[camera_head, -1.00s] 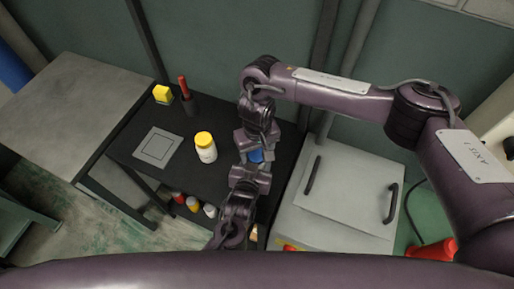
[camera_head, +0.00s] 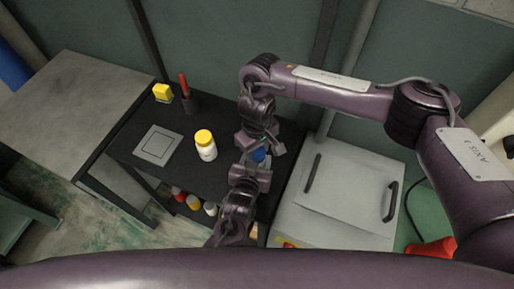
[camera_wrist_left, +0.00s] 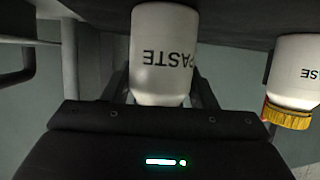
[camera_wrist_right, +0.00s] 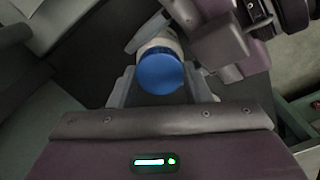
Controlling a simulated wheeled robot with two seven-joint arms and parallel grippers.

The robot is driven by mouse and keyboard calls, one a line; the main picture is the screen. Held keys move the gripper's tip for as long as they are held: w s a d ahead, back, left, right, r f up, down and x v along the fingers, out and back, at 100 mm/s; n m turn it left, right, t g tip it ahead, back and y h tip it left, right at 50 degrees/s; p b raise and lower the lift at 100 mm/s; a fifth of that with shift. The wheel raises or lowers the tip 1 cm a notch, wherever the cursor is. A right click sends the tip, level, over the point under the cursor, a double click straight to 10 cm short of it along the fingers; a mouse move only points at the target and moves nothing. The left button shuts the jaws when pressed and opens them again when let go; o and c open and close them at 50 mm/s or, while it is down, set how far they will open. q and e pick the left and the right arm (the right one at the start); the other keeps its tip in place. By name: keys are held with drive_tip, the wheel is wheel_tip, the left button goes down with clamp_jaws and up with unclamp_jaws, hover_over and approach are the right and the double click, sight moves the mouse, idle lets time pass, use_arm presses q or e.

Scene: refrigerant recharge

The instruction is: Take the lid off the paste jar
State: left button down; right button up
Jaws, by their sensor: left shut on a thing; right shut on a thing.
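The paste jar, white with PASTE lettering, fills the middle of the left wrist view (camera_wrist_left: 163,55). My left gripper (camera_wrist_left: 163,88) is shut on its body from the side; it shows in the head view (camera_head: 255,166). The blue lid (camera_wrist_right: 160,71) is between the fingers of my right gripper (camera_wrist_right: 161,86), which is shut on it from above. The white jar body shows just behind the lid; I cannot tell whether there is a gap. In the head view the blue lid (camera_head: 259,154) is mostly hidden between the two grippers.
A white bottle with a yellow cap (camera_head: 205,146) stands on the black cart top (camera_head: 190,112), left of the grippers. A square plate (camera_head: 158,146), a yellow cube (camera_head: 162,92) and a dark cup with a red-handled tool (camera_head: 189,100) are farther left. A grey box (camera_head: 345,210) is right.

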drive_tip(key=o, duration=1.1)
drive_tip(key=shift+r, duration=2.25)
drive_tip(key=shift+c, duration=0.4)
wheel_tip(320, 180, up, 2)
drive_tip(key=shift+m, duration=0.9)
drive_tip(key=shift+r+m, duration=0.55)
drive_tip(key=shift+m, duration=0.15)
drive_tip(key=shift+f, duration=0.2)
wheel_tip(320, 180, down, 7)
drive_tip(key=shift+f, duration=0.15)
drive_tip(key=shift+c, duration=0.3)
